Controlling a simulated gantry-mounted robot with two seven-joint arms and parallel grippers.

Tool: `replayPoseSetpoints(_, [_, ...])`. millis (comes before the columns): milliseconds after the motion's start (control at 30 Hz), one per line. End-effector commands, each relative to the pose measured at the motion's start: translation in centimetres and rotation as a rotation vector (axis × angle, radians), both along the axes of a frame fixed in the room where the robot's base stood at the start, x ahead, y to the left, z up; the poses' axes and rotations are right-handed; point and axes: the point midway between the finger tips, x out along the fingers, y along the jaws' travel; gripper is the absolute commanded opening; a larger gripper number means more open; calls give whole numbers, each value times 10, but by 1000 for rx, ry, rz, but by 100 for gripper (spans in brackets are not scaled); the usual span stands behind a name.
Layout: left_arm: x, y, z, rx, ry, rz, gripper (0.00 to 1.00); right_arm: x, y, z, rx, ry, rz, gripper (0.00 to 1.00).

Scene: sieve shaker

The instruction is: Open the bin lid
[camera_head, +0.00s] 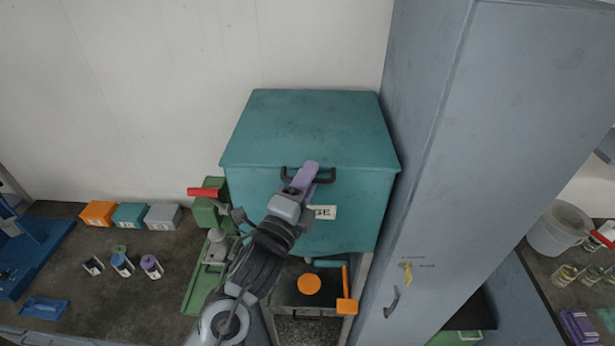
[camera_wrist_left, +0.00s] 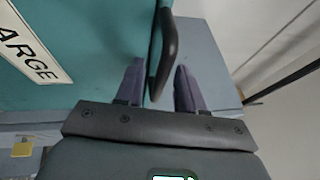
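The bin (camera_head: 345,215) is a large teal box with its flat lid (camera_head: 310,125) closed on top. A black bar handle (camera_head: 331,176) sits on the front near the lid edge. My left gripper (camera_head: 305,174) is at the left part of this handle, its purple fingers covering some of it. In the left wrist view the black handle (camera_wrist_left: 168,45) reaches between the two purple fingers (camera_wrist_left: 158,82). Gaps show on both sides, so the gripper looks open around the handle and not clamped. My right gripper is not in view.
A tall grey cabinet (camera_head: 450,150) stands close on the right of the bin. A green device with a red handle (camera_head: 207,192) is at its left. An orange disc (camera_head: 309,284) lies below. Small orange, teal and grey boxes (camera_head: 161,217) stand on the left bench.

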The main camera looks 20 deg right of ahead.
Motion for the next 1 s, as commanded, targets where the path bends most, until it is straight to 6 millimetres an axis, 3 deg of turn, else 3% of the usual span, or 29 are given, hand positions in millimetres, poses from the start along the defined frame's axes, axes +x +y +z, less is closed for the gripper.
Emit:
replayPoseSetpoints(300, [1,-1,0,0,0,0,37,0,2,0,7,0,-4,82])
replayPoseSetpoints(533, [1,-1,0,0,0,0,1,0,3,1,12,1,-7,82])
replayPoseSetpoints(567, [1,-1,0,0,0,0,0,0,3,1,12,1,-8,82])
replayPoseSetpoints(1000, [1,1,8,-1,-1,4,0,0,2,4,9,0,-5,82])
